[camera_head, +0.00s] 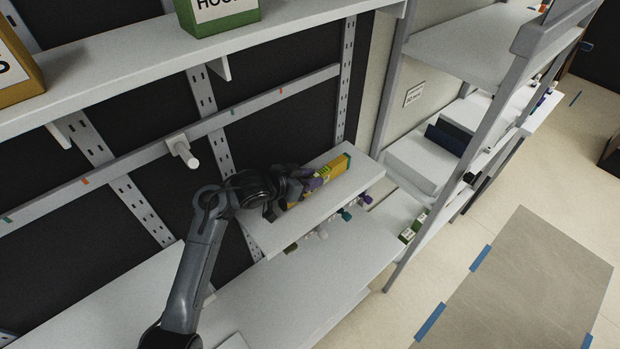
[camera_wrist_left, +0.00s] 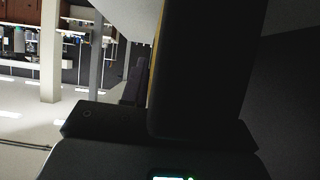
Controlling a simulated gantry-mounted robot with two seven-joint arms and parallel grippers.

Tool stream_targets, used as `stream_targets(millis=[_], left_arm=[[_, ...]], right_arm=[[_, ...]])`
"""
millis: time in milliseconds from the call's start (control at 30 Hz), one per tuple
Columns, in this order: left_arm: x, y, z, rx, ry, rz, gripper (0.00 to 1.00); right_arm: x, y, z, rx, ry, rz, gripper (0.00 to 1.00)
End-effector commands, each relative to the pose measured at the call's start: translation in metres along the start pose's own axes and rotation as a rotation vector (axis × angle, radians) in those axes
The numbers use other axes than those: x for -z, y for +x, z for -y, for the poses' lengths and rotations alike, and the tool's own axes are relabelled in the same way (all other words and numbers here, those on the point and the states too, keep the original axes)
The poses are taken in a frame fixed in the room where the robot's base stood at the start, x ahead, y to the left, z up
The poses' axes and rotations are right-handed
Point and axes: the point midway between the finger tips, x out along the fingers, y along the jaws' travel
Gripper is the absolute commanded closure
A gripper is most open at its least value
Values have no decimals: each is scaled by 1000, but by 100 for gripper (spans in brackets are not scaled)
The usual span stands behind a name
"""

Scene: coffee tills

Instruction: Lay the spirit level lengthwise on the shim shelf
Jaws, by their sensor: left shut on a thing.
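The spirit level (camera_head: 334,169) is yellow with a teal-green end and shows in the head view at the right part of the shim shelf. The shim shelf (camera_head: 352,187) is a narrow white board with small coloured knobs along its front. My left gripper (camera_head: 303,183) is shut on the level near its left part, and gripper and wrist hide that part. The level runs roughly along the shelf's length, at or just above its top; I cannot tell whether it touches. In the left wrist view only a thin yellow strip (camera_wrist_left: 155,62) shows beside a dark finger. My right gripper is out of view.
A white peg (camera_head: 183,150) sticks out from the rail behind the arm. A green box (camera_head: 220,14) stands on the upper shelf (camera_head: 120,85). A wider white shelf (camera_head: 310,275) lies below, mostly clear. A grey rack (camera_head: 450,50) stands to the right.

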Motion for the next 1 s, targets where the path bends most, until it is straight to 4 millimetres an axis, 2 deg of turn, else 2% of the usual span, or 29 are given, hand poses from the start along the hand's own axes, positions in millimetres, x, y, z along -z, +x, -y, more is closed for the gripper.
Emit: stream_targets(millis=[1000], left_arm=[[-9, 5, 0, 1, 0, -1, 100]], right_arm=[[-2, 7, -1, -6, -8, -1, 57]])
